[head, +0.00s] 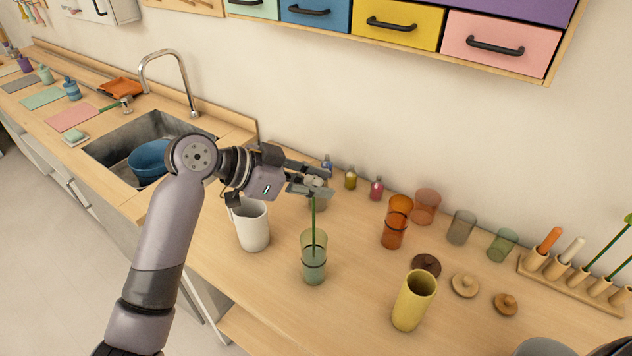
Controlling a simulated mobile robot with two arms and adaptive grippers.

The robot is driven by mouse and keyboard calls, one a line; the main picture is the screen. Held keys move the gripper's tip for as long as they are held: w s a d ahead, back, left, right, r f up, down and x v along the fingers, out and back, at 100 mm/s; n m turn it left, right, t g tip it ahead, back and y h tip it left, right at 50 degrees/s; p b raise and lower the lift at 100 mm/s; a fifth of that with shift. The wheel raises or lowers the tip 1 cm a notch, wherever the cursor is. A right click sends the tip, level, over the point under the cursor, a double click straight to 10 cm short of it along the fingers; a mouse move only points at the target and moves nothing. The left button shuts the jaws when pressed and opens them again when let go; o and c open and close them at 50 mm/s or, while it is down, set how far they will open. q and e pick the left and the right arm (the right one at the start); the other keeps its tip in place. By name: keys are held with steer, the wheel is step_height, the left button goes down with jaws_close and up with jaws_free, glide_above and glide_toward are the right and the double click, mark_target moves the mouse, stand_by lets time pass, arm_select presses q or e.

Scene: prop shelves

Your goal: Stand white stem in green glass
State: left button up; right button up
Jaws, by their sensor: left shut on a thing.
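My left gripper (318,184) is shut on the white stem, near its pale flower head, over the counter. The white stem's thin green stalk (314,215) hangs nearly upright below the fingers. Its lower part shows through the wall of the green glass (314,268), a tall see-through tumbler with a dark band. The stalk seems to be inside the glass; whether its tip touches the bottom I cannot tell. The fingers are well above the rim and partly hide the flower head. My right gripper cannot be made out.
A white cup (252,230) stands just left of the glass, a yellow cup (412,302) to its right. Orange glasses (395,228), a grey glass (461,228) and a smaller green glass (502,245) stand farther right. Round lids (464,285) and a wooden rack (570,286) lie beyond.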

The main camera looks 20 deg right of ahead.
arm_select(q)
steer(key=o, duration=0.9)
steer(key=v, duration=1.2)
